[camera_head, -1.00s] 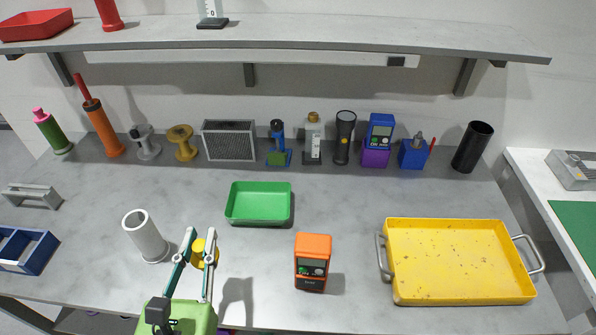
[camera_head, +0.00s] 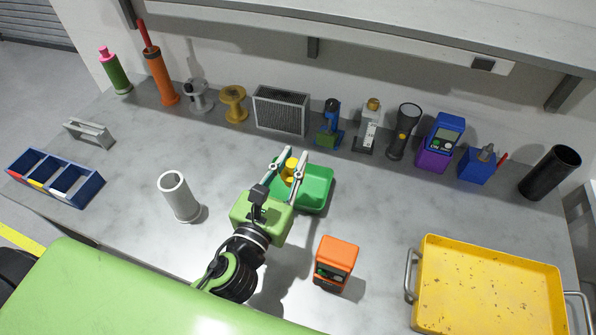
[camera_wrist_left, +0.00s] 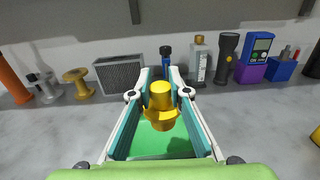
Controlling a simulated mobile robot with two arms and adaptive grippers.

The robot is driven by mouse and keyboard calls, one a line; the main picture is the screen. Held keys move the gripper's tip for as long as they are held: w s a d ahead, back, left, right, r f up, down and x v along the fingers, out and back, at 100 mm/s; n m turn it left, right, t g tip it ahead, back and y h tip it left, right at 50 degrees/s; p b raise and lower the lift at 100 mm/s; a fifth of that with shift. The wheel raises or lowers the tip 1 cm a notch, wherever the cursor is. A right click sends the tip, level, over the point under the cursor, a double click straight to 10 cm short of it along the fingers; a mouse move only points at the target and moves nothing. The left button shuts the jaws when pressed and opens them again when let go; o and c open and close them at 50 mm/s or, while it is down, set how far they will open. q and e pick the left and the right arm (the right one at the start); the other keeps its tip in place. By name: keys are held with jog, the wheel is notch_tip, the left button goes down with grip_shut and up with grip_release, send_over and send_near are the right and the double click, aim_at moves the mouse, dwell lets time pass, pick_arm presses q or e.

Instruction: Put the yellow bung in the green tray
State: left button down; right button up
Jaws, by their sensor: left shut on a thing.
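The yellow bung (camera_head: 291,170) is between the fingers of my left gripper (camera_head: 284,167), which is shut on it. The left wrist view shows the bung (camera_wrist_left: 160,105) upright between the two fingertips of the gripper (camera_wrist_left: 160,92). The green tray (camera_head: 318,190) lies on the bench, partly covered by my gripper in the head view. In the left wrist view the tray (camera_wrist_left: 150,143) shows below and behind the bung. The bung looks held above the tray; the exact height cannot be told. My right gripper is in neither view.
A white tube (camera_head: 178,197) stands left of my arm and an orange meter (camera_head: 335,262) stands right of it. A yellow tray (camera_head: 490,295) lies at the right. Behind the green tray are a grey vent box (camera_head: 281,110), a blue tool (camera_head: 329,124) and a flashlight (camera_head: 403,131).

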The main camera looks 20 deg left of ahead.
pick_arm(q)
jog(key=w+f+b, duration=0.1)
jog(key=f+b, duration=0.1)
jog(key=f, duration=0.1)
jog(key=w+f+b, duration=0.1)
jog(key=f+b, duration=0.2)
jog(key=w+f+b, duration=0.2)
jog(key=f, duration=0.1)
jog(key=shift+w+a, duration=0.1)
jog(key=shift+r, duration=0.15)
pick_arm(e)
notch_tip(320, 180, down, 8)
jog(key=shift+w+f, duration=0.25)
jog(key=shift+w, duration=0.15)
pick_arm(q)
jog(key=c, duration=1.9)
grip_release()
